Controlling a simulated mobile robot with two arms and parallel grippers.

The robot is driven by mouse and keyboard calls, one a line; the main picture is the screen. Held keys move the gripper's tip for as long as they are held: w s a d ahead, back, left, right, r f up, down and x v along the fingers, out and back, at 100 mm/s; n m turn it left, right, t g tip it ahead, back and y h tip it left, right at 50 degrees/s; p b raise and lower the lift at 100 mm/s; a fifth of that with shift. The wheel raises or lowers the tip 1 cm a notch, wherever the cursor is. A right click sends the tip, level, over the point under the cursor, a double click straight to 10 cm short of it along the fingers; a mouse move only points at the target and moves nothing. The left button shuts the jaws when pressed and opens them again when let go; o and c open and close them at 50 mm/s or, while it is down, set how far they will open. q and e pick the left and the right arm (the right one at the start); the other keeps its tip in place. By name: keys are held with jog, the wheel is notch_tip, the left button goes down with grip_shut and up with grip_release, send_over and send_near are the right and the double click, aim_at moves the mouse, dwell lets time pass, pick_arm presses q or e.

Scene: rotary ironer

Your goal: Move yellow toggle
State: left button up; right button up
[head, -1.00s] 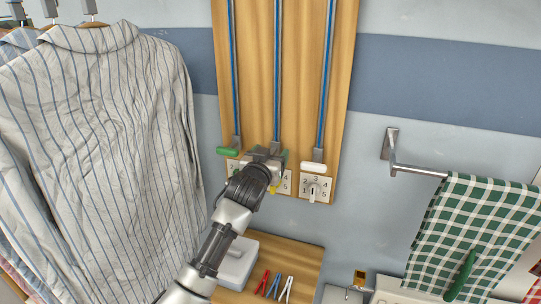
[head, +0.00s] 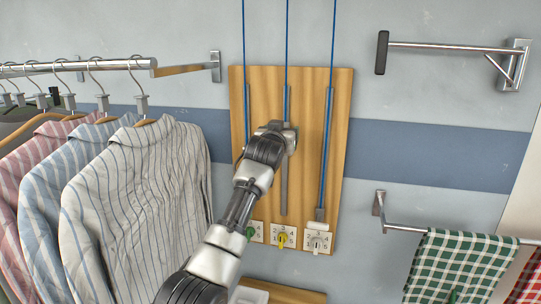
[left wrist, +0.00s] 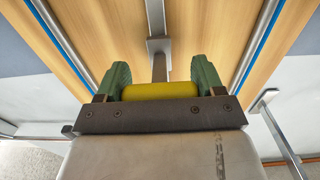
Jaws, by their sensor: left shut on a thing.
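The yellow toggle (left wrist: 160,91) is a short yellow bar handle on the middle track (head: 284,190) of the wooden board (head: 337,150). My left gripper (left wrist: 160,84) is shut on the toggle, with one green finger at each end of it. In the head view, my left gripper (head: 287,138) is on the upper half of the board and hides the toggle. Bare grey track shows below it. A yellow dial (head: 283,240) on a numbered plate sits under the middle track. My right gripper is not in view.
The white handle (head: 319,215) is low on the right track, above a white dial (head: 317,243). A green dial (head: 250,233) is at the left, partly behind my arm. Striped shirts (head: 140,200) hang left; a checked green cloth (head: 450,265) hangs lower right.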

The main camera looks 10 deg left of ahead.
pick_arm(q)
notch_tip(320, 180, up, 7)
jog(key=shift+f+p, duration=0.1)
jog(key=shift+p, duration=1.05)
jog(key=shift+r+p, duration=0.35)
jog(key=shift+r, duration=0.6)
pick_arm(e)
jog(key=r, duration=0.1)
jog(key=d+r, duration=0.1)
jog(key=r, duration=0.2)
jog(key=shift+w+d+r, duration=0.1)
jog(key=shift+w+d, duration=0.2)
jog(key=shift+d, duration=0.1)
pick_arm(q)
jog(key=shift+r, duration=0.1)
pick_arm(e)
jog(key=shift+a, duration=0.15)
pick_arm(q)
jog(key=o, duration=1.3)
jog(key=shift+f, duration=0.2)
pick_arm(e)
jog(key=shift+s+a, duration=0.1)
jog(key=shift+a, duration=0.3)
pick_arm(q)
jog(key=shift+s+f, duration=0.1)
